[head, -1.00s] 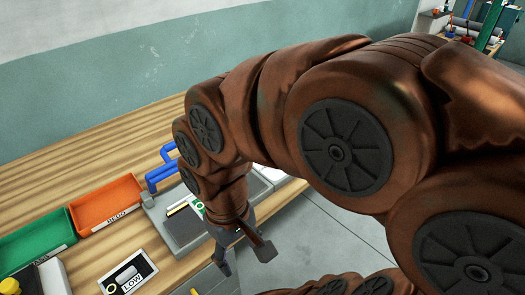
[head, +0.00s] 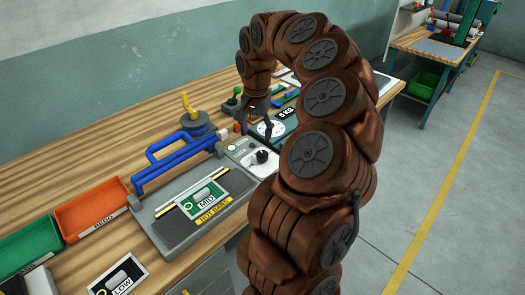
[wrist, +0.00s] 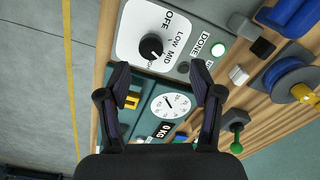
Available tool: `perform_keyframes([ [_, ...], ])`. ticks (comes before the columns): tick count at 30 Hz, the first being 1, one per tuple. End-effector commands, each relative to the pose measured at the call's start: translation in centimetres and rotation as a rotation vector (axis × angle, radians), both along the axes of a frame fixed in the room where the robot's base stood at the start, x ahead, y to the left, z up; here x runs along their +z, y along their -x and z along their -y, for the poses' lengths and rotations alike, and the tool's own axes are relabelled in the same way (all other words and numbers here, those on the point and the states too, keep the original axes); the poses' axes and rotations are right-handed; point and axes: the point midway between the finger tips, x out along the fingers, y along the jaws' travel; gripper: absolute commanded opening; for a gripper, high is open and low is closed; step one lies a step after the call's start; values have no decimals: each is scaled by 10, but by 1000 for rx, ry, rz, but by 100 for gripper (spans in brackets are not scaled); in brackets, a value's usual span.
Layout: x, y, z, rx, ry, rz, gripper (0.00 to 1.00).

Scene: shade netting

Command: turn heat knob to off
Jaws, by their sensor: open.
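The heat knob (head: 262,156) is a round black knob on a white dial plate, on the grey panel at the right end of the sealer. In the wrist view the knob (wrist: 151,46) sits above the fingertips, with OFF, LOW and MID printed around it. My gripper (head: 254,124) hangs over the bench just behind the knob in the head view. In the wrist view my gripper (wrist: 160,78) is open and empty, its fingers apart and not touching the knob.
A 0 KG scale (wrist: 170,104) lies below the fingers. Orange (head: 92,208) and green bins stand left; open floor lies right.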

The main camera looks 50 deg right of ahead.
Motion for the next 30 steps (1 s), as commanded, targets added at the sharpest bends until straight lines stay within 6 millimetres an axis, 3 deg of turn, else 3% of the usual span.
perform_keyframes([
  [3,-9,5,18,-67,3,-13,65],
  [6,-16,7,22,-82,4,-18,65],
  [21,-77,7,21,-78,3,-17,65],
  [30,-89,6,20,-78,3,-16,65],
])
